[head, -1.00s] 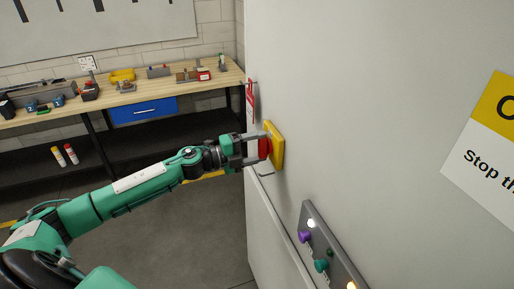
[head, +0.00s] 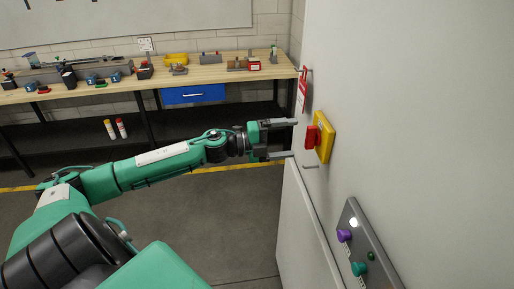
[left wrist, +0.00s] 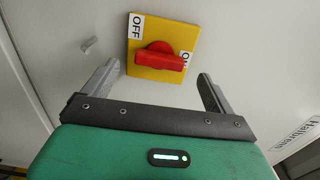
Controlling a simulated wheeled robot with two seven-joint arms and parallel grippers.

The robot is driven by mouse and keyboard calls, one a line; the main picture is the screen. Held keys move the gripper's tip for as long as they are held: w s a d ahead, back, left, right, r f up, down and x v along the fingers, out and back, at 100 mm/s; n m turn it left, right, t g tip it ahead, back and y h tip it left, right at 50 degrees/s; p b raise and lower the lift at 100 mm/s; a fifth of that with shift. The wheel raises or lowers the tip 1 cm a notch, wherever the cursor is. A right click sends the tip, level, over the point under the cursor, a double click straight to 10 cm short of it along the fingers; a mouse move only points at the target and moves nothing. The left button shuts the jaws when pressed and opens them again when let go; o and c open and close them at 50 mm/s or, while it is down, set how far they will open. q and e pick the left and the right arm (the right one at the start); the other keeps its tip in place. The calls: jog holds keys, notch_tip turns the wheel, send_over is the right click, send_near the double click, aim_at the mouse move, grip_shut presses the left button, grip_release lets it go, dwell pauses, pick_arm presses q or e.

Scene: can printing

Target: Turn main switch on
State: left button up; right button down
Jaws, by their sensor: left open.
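The main switch is a red rotary handle (head: 311,136) on a yellow plate (head: 325,138), mounted on a grey cabinet wall. In the left wrist view, the red handle (left wrist: 160,58) lies lengthwise left to right on the yellow plate (left wrist: 148,74). My right gripper does not show.
A red tag (head: 303,90) hangs on the cabinet above the switch. Below is a grey control panel (head: 368,247) with a lit white lamp and purple and green knobs. A workbench (head: 215,80) with tools stands at the back. The floor left of the cabinet is clear.

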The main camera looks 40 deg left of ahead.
pick_arm(q)
jog(key=b+v, duration=0.3)
jog(key=v, duration=0.5)
jog(key=shift+s, duration=0.15)
jog(key=shift+a, duration=0.2)
dwell(0.5)
